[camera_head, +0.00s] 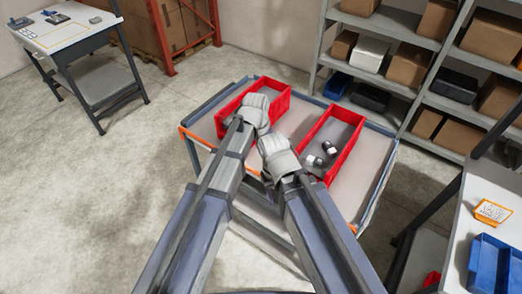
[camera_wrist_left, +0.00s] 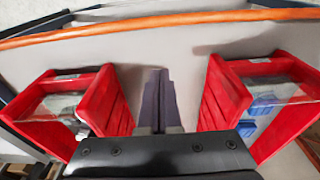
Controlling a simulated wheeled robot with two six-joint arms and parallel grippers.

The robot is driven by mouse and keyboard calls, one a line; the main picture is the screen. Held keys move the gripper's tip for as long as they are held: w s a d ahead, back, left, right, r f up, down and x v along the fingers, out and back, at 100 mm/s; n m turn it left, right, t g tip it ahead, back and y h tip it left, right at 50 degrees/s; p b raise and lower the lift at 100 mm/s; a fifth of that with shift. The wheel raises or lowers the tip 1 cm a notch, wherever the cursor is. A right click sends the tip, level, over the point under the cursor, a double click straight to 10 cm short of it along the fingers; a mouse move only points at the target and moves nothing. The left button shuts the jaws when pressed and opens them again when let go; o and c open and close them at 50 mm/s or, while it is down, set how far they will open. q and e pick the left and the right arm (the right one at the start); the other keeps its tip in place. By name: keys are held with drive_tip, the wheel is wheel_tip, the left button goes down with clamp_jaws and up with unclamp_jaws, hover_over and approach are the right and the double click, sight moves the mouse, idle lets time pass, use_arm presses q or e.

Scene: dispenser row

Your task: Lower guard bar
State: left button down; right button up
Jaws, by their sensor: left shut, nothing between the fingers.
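An orange bar (camera_head: 186,135) runs along the near edge of the grey cart, partly hidden behind my arms. In the left wrist view the orange bar (camera_wrist_left: 200,18) crosses the top of the picture, apart from my fingers. My left gripper (camera_wrist_left: 158,98) is shut and empty, over the grey cart top between two red bins. In the head view my left wrist is over the left bin's near end, its fingers hidden. My right gripper (camera_head: 278,160) is beside it near the right bin; its fingers are hidden.
The cart carries a left red bin (camera_head: 285,104) and a right red bin (camera_head: 352,150); small dark and white items lie in the right one. Shelves with boxes (camera_head: 408,66) stand behind. A table (camera_head: 497,210) with a blue bin is at right. Floor is clear at left.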

use_arm(q)
drive_tip(key=f+b, duration=0.1)
drive_tip(key=f, duration=0.1)
drive_tip(key=f+b, duration=0.3)
drive_tip(key=f, duration=0.1)
drive_tip(key=shift+w+d+b, duration=0.2)
drive_tip(key=shift+w+b, duration=0.1)
drive_tip(key=shift+b, duration=0.05)
drive_tip(key=s+a, duration=0.1)
drive_tip(key=s+a+r+p, duration=0.1)
drive_tip(key=s, duration=0.1)
drive_tip(key=shift+s+a+r, duration=0.15)
